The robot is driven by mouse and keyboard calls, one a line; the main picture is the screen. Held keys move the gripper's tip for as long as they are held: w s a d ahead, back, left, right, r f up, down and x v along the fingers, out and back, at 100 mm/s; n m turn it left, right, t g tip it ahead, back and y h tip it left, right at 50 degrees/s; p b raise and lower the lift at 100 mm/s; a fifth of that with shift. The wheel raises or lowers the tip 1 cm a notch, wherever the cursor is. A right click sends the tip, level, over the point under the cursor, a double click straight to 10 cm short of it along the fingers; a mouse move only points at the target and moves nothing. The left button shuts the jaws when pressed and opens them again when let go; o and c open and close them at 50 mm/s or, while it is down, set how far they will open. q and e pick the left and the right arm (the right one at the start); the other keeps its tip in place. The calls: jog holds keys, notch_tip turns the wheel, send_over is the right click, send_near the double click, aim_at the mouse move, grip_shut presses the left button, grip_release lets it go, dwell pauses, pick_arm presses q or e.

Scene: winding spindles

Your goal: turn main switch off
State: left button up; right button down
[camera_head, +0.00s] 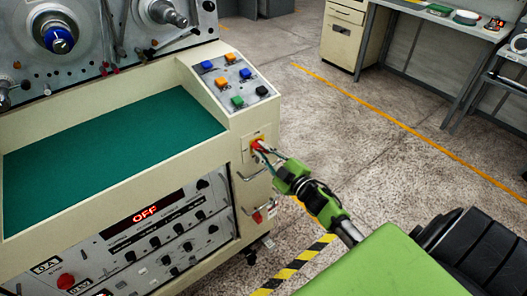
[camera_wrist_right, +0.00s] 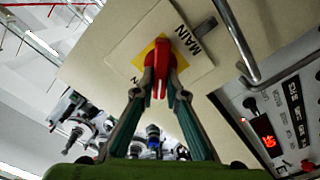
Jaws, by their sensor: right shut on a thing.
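The main switch has a red handle (camera_wrist_right: 161,58) on a yellow square, set in a cream plate (camera_wrist_right: 120,50) marked "MAIN". In the head view the switch (camera_head: 256,144) is on the machine's right end face, below the button panel. My right gripper (camera_head: 264,151) reaches it from the lower right. In the right wrist view my right gripper (camera_wrist_right: 158,84) has its two fingers closed on either side of the handle's near end. The display (camera_head: 145,213) on the machine's front reads "OFF" in red. My left gripper is in neither view.
Metal bar handles (camera_head: 256,174) stick out just below the switch. The button panel (camera_head: 233,82) with coloured buttons is above it. A green work surface (camera_head: 110,145) lies to the left. The floor (camera_head: 370,125) to the right is open, with a desk (camera_head: 445,22) farther back.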

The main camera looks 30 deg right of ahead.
jog(key=n, duration=0.1)
jog(key=n+b, duration=0.1)
jog(key=n, duration=0.2)
jog(key=shift+a+f+n+b, duration=0.15)
jog(key=shift+f+n+b, duration=0.15)
jog(key=n+b, duration=0.1)
jog(key=n, duration=0.3)
jog(key=shift+f+b, duration=0.15)
jog(key=shift+b, duration=0.2)
jog(key=shift+n, duration=0.4)
jog(key=c, duration=2)
grip_release()
jog(key=shift+c, duration=0.2)
jog(key=shift+s, duration=0.1)
jog(key=s, duration=1.1)
jog(key=shift+s+d, duration=0.4)
jog(key=shift+d, duration=0.05)
